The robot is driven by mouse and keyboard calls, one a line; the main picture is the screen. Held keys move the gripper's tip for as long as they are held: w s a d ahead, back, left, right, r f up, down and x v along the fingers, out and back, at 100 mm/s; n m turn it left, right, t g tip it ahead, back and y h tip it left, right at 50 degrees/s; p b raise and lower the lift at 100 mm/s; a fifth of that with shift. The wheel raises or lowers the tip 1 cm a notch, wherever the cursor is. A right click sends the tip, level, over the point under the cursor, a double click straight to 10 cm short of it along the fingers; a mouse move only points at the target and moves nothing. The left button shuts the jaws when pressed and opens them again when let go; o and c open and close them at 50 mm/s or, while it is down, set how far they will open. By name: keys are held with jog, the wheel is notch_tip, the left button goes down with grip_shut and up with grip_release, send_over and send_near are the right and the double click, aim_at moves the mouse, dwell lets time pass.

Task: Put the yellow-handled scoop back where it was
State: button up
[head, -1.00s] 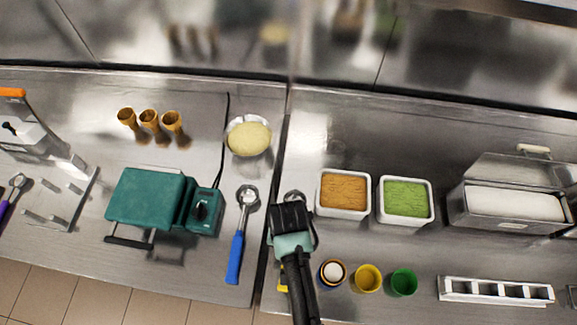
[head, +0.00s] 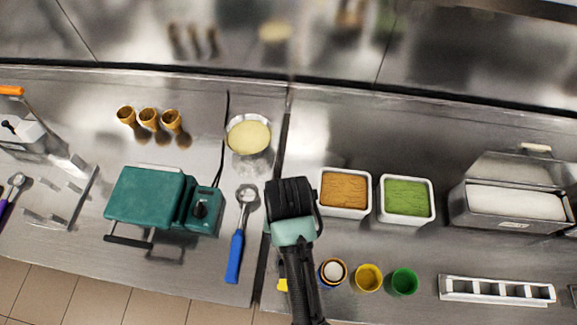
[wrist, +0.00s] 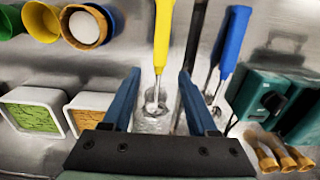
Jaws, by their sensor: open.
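The yellow-handled scoop (wrist: 163,38) lies on the steel counter in the wrist view, its metal bowl end between my finger lines in the picture. In the head view only the end of its yellow handle (head: 282,285) shows; my arm and gripper hide the rest. My gripper (head: 290,186) is above the scoop, and in the wrist view (wrist: 159,80) its two blue fingers are apart with nothing gripped. A blue-handled scoop (head: 235,255) lies to the left, across the dark counter seam; it also shows in the wrist view (wrist: 233,45).
Tubs of brown (head: 344,212) and green (head: 406,219) contents stand right of my gripper. Several cups, including a yellow cup (head: 368,278) and a green cup (head: 404,282), stand near the front edge. A green appliance (head: 150,197) is at left.

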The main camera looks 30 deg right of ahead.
jog(key=shift+r, duration=2)
jog(key=w+r+n+t+h, duration=0.1)
jog(key=w+r+n+t, duration=0.1)
jog(key=w+r+t, duration=0.95)
jog(key=w+a+r+t, duration=0.1)
jog(key=w+r, duration=0.2)
jog(key=r, duration=0.4)
jog(key=w+a+r+n+t+h, duration=0.1)
jog(key=w+r, duration=0.2)
jog(key=r, duration=0.3)
jog(key=w+a+r+t, duration=0.1)
jog(key=w+r, duration=0.2)
jog(key=r, duration=0.4)
notch_tip(320, 180, up, 17)
jog(key=s+a+n+t, duration=0.2)
jog(key=a+t, duration=0.1)
jog(key=t, duration=0.3)
jog(key=s+a+r+n+t, duration=0.1)
jog(key=s+r+t, duration=0.2)
jog(key=s+r, duration=0.2)
jog(key=s+a+r+t+y, duration=0.1)
jog(key=s+r+t, duration=0.3)
jog(key=r, duration=0.6)
jog(key=shift+s+a+n+y, duration=0.35)
jog(key=shift+s+a, duration=0.35)
jog(key=shift+s, duration=0.25)
